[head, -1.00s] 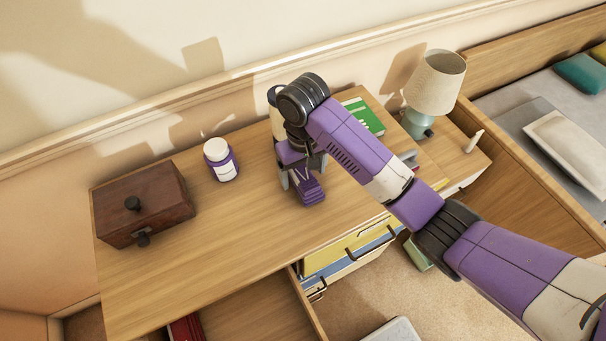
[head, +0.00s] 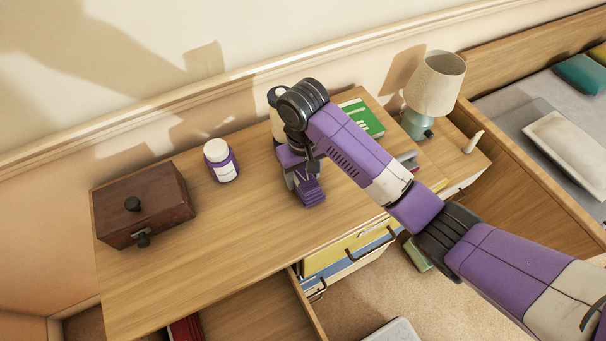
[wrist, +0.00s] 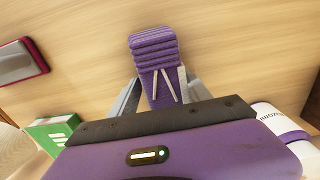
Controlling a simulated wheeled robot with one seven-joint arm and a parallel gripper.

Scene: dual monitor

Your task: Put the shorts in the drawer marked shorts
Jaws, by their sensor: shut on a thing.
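The folded purple shorts (head: 311,194) lie on the dresser top. They also show in the wrist view (wrist: 153,45) as a ribbed purple bundle with two pale drawstrings. My gripper (head: 301,186) points down at the shorts and is shut on them, with a finger on each side in the wrist view (wrist: 158,88). The shorts appear at or very near the wood surface; I cannot tell if they touch it. An open drawer (head: 250,315) at the front of the dresser holds something red. No drawer label is readable.
A wooden box (head: 160,195) and a purple-white bottle (head: 221,160) stand left on the dresser. Another bottle (head: 274,125), a green book (head: 364,118) and a lamp (head: 435,85) are behind or right of my gripper. The front middle of the top is clear.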

